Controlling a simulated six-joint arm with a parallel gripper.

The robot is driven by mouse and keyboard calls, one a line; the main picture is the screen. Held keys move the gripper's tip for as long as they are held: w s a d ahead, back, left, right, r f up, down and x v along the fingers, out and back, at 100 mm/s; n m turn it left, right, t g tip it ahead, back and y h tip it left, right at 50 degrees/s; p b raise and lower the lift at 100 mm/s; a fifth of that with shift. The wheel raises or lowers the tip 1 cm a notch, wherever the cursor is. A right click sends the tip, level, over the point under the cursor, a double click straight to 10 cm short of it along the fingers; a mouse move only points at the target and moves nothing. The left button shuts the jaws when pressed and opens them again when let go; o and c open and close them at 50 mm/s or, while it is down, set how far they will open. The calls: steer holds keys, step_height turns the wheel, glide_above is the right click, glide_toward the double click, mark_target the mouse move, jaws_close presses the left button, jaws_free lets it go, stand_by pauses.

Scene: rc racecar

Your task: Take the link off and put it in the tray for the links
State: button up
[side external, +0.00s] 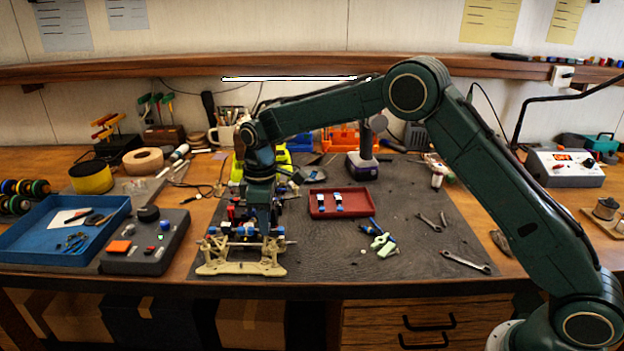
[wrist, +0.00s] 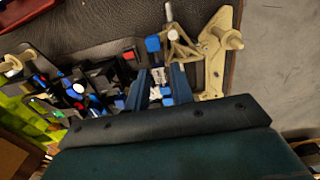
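The racecar chassis (side external: 243,262) stands at the front left of the grey mat, with cream arms at its near end. My gripper (side external: 250,222) points down over that end; its tips are hard to make out there. In the wrist view my gripper (wrist: 162,80) has its two blue fingers apart, on either side of a small white link with blue ends (wrist: 156,91) on the car. I see no clear contact between fingers and link. The red tray (side external: 356,212) lies right of the car and holds two white links with blue ends (side external: 321,202).
Blue-green clamps (side external: 380,242) lie just in front of the red tray. Wrenches (side external: 466,263) lie on the mat at right. A blue tray (side external: 35,248) and a grey parts box (side external: 150,255) stand left of the car. A drill (side external: 362,160) stands behind the tray.

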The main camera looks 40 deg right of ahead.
jaws_close()
steer(key=shift+r, duration=0.75)
stand_by(0.8)
steer(key=shift+r, duration=1.8)
